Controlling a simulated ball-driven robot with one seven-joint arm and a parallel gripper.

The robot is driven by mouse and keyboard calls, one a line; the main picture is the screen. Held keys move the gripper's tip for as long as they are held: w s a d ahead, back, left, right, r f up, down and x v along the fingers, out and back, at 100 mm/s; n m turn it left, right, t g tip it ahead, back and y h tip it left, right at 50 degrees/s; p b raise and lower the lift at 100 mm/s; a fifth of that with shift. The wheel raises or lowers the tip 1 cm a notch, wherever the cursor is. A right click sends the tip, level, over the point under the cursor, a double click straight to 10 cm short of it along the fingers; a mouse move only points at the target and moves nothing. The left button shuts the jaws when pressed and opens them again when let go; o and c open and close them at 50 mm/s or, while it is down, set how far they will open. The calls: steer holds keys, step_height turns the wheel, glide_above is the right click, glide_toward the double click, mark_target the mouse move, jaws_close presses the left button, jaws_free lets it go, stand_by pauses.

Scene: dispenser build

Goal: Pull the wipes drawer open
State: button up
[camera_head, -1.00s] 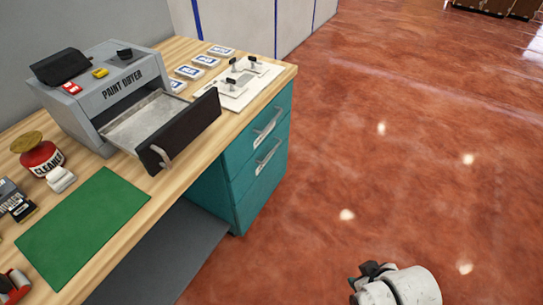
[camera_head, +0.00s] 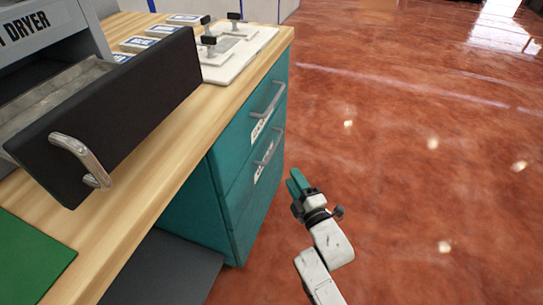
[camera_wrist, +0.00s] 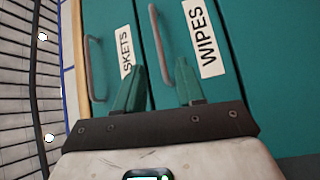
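The wipes drawer (camera_wrist: 222,80) is the lower teal drawer of the cabinet and looks shut. Its white label (camera_wrist: 203,38) reads "WIPES". Its grey bar handle (camera_wrist: 159,45) lies beside the label in the wrist view; in the head view the handle (camera_head: 270,148) is on the lower drawer front. My gripper (camera_wrist: 158,78) is open and empty, its two teal fingers apart. In the wrist view the handle's near end appears between the fingers; contact cannot be told. In the head view my gripper (camera_head: 298,183) is to the right of the drawer front and slightly lower.
The upper drawer has its own handle (camera_head: 267,98) and a partly hidden label (camera_wrist: 126,52). Above, the dryer's open black-fronted tray (camera_head: 110,120) sits over the wooden counter (camera_head: 150,170). The red floor (camera_head: 420,200) to the right is clear.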

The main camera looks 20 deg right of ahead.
steer(key=w+a+r+b, duration=0.1)
steer(key=w+a+b, duration=0.1)
steer(key=w, duration=0.9)
steer(key=shift+w+r+n+t+b, duration=0.2)
steer(key=shift+w+n+t+b, duration=0.15)
steer(key=shift+b, duration=0.55)
steer(key=shift+c, duration=0.5)
jaws_close()
